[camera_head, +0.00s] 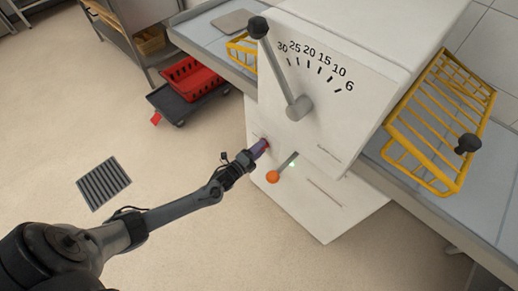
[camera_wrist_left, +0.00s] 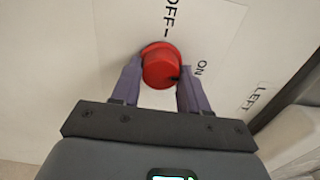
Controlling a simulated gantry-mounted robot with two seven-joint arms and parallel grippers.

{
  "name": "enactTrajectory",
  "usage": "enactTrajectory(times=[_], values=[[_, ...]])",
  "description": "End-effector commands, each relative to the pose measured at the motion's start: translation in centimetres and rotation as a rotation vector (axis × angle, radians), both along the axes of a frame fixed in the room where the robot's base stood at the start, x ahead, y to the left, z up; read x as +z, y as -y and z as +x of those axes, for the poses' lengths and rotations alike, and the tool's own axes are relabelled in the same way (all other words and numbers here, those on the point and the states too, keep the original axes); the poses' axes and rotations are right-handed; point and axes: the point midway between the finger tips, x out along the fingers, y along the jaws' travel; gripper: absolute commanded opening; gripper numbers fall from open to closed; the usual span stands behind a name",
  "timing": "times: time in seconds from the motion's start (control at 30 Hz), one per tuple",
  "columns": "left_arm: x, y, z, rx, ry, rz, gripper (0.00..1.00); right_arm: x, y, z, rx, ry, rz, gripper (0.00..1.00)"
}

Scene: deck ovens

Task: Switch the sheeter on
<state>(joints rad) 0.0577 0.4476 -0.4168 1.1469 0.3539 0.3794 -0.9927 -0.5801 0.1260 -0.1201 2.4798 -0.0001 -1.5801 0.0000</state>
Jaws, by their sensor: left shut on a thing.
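The sheeter (camera_head: 330,95) is a white machine with a large lever and a scale from 30 to 6. Its red rotary switch (camera_wrist_left: 160,66) sits between printed OFF and ON words in the left wrist view. A small dark mark shows on the switch's right edge, on the side of ON. My left gripper (camera_head: 262,146) reaches the front panel, and its purple fingers (camera_wrist_left: 160,82) are shut on the switch from both sides. In the head view the fingers mostly cover the switch. My right gripper is not in view.
An orange-knobbed lever (camera_head: 273,177) and a small green light (camera_head: 293,164) are just right of my left gripper. Yellow wire guards (camera_head: 440,115) stand over the side tables. A red crate (camera_head: 190,82) on a dark dolly and a floor grate (camera_head: 103,184) lie left. Open floor surrounds my arm.

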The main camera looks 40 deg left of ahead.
Motion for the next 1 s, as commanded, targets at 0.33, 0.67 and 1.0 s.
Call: enactTrajectory(times=[0.33,0.67,1.0], values=[[0.0,0.0,0.0,0.000,0.000,0.000,0.69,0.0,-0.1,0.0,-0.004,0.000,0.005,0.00],[0.1,-0.1,-0.8,0.000,-0.001,0.000,0.69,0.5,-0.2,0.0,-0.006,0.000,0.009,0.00],[0.2,-0.4,-6.2,-0.001,-0.004,0.000,0.69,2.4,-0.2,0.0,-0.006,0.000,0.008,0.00]])
